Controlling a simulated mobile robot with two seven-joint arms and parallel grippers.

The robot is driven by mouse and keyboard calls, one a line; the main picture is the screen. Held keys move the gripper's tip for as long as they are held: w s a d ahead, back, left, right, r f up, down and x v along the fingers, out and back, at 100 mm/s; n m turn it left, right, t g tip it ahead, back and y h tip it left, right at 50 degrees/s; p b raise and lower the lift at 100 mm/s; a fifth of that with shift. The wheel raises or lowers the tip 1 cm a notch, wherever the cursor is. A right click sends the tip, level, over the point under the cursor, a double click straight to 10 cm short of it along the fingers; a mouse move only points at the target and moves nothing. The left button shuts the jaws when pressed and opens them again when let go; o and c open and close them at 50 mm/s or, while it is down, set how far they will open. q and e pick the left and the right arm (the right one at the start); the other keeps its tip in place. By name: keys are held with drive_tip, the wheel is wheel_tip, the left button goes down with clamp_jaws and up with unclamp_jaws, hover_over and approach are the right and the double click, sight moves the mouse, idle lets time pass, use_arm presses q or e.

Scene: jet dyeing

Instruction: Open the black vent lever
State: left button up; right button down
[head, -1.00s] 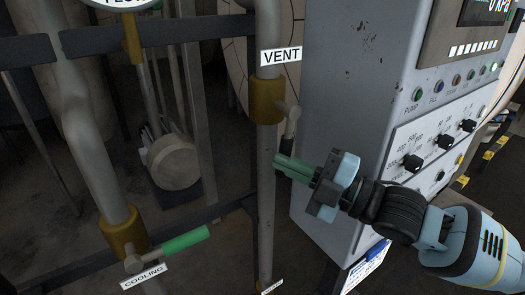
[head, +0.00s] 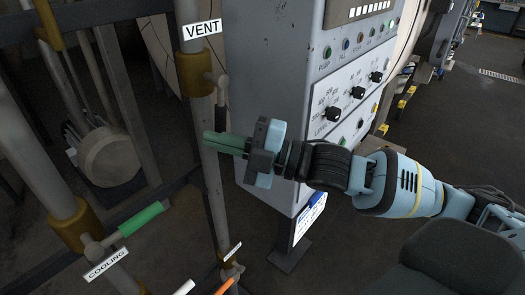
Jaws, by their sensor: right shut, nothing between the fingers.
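The vent valve has a brass body (head: 197,72) on a grey vertical pipe, below a white VENT label (head: 202,29). Its black lever (head: 222,92) hangs down from a short stem on the right side of the valve, roughly along the pipe. My right gripper (head: 208,140) comes in from the right with its green fingers together and nothing between them. In the picture its fingertips lie just below the lever and in front of the pipe. I cannot tell whether they touch either one. The lower end of the lever is close to the fingers. My left gripper is out of view.
A grey control cabinet (head: 270,90) with knobs and buttons stands just right of the pipe. At lower left is a cooling valve with a green handle (head: 141,219). An orange handle (head: 225,287) and a white handle (head: 184,288) show at the bottom. Dark frame bars lie behind.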

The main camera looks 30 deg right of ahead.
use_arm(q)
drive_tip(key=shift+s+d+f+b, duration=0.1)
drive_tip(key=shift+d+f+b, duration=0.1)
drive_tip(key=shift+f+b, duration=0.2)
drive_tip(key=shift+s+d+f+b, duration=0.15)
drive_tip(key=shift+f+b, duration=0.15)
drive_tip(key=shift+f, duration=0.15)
use_arm(e)
drive_tip(key=v, duration=0.8)
drive_tip(key=shift+d, duration=0.5)
drive_tip(key=shift+w+r, duration=0.1)
drive_tip(key=shift+r, duration=0.05)
